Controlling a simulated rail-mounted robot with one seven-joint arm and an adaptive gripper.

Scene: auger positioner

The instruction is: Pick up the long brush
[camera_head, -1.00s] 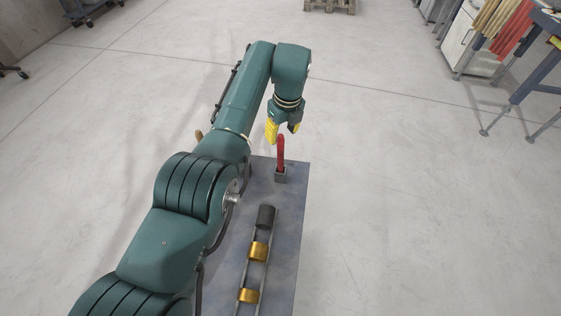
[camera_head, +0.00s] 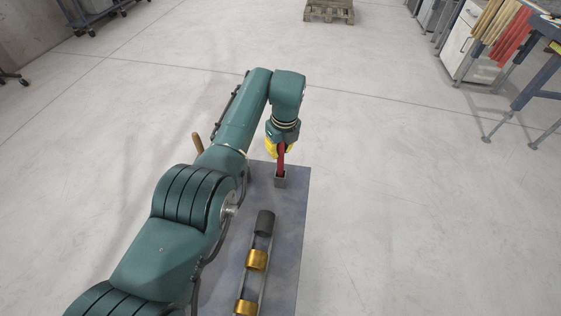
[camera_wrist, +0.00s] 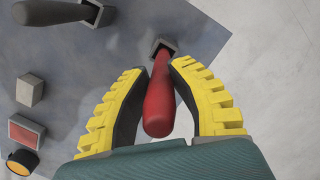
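A red handle (camera_head: 281,158) stands upright in a small grey square socket (camera_head: 280,180) on the grey plate. It also shows in the wrist view (camera_wrist: 160,98), with its rounded end toward me and its lower end in the socket. I cannot see bristles, so I cannot tell whether it is the long brush. My gripper (camera_head: 280,148), with yellow ridged fingers, is around the red handle. In the wrist view my gripper (camera_wrist: 159,70) has one finger on each side of the handle, with small gaps near the tips. It looks open, and the handle is still in its socket.
A second, brown handle (camera_head: 197,142) stands left of my arm. A grey block and a red-topped box (camera_wrist: 25,131) lie left. A rail assembly with brass rings (camera_head: 257,260) is on the plate (camera_head: 288,235).

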